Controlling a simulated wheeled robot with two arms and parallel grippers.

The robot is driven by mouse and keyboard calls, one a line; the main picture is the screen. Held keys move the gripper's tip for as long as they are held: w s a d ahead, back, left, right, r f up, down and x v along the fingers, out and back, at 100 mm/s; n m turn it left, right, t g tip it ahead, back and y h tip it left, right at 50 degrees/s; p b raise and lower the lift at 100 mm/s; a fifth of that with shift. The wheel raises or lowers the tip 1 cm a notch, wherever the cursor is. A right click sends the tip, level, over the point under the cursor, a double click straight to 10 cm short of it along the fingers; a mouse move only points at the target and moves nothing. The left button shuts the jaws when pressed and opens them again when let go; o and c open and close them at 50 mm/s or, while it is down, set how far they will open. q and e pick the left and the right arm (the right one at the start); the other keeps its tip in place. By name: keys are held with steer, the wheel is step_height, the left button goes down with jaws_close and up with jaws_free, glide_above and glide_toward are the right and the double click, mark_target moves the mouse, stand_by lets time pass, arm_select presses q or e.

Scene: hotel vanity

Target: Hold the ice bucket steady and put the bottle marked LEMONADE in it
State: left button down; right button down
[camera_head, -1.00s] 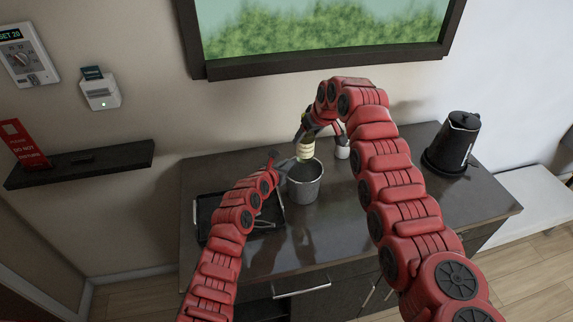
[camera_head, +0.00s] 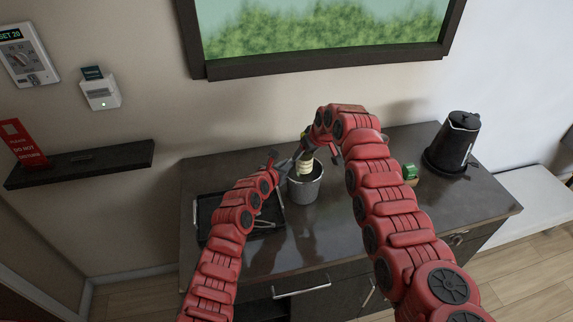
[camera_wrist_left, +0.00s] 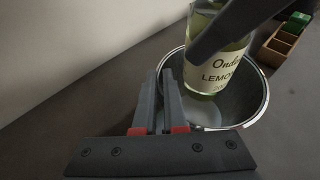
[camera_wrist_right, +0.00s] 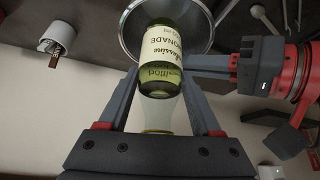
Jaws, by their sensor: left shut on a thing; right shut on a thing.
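The metal ice bucket (camera_head: 303,188) stands upright on the dark counter; the left wrist view shows its open mouth (camera_wrist_left: 262,104). My left gripper (camera_wrist_left: 170,85) is shut on the bucket's near-side rim. My right gripper (camera_wrist_right: 158,88) is shut on the green glass bottle, around its neck end. The bottle's cream label reads LEMONADE in the right wrist view (camera_wrist_right: 162,48), partly in the left wrist view (camera_wrist_left: 218,72). The bottle (camera_head: 306,160) is slightly tilted, with its lower part inside the bucket mouth. Whether its base touches the bottom is hidden.
A black tray (camera_head: 205,232) with metal utensils lies left of the bucket. A wooden box (camera_wrist_left: 281,45) with green packets stands to the right. A black kettle (camera_head: 457,143) is at the far right. A white cup (camera_wrist_right: 58,34) shows in the right wrist view. The front counter is clear.

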arm_select(q)
steer(key=shift+s+f, duration=0.1)
steer(key=shift+f, duration=0.25)
arm_select(e)
steer(key=shift+f, duration=0.1)
jaws_free()
steer(key=shift+s, duration=0.1)
steer(key=v, duration=1.2)
arm_select(q)
steer(key=c, duration=0.9)
jaws_free()
steer(key=shift+r, duration=0.15)
steer(key=shift+r, duration=0.1)
